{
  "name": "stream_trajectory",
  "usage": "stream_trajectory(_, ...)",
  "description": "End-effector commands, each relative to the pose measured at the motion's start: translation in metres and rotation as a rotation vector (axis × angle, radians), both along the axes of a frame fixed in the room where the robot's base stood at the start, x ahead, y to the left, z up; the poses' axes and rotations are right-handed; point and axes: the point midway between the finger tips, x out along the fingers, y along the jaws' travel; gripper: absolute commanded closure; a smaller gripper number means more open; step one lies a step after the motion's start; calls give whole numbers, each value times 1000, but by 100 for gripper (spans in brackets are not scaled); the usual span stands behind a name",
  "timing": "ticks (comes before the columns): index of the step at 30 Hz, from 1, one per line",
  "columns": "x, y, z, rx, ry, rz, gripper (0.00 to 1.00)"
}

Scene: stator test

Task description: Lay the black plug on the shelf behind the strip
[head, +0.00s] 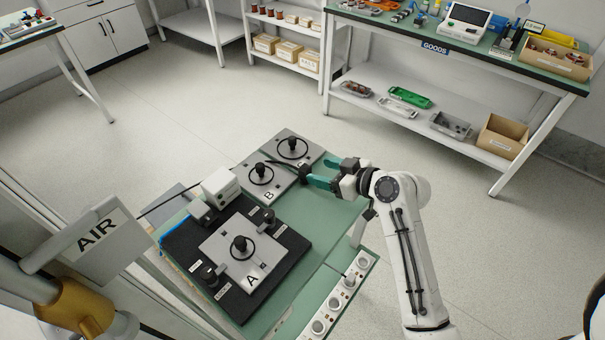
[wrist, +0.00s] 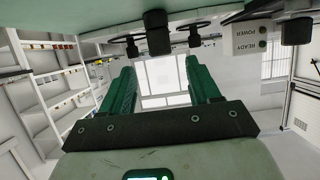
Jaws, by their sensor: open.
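The socket strip (head: 340,297), white with several round sockets, runs along the front right edge of the green bench (head: 342,214). My gripper (head: 314,172) is over the far right part of the bench, beyond the strip, beside the plates with handwheels. Its green fingers are apart in the wrist view (wrist: 157,78), with nothing gripped between them. A dark block (wrist: 157,33) shows past the fingertips, near the top.
Plate A (head: 243,275) lies on a black mat (head: 187,240) with clamps around it. Plate B (head: 246,183) and another handwheel plate (head: 312,150) lie close to my gripper. A white box (head: 222,186) stands left. The goods table (head: 470,48) is across open floor.

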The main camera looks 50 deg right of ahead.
Motion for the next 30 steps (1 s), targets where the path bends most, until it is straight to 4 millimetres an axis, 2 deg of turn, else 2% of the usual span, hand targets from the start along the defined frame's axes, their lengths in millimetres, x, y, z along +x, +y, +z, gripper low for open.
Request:
stream_trajectory(12, 45, 5, -17, 1, 0, 0, 38)
stream_trajectory(21, 48, 5, -20, 0, 1, 0, 39)
stream_trajectory(30, 48, 5, -19, 1, 1, 0, 68)
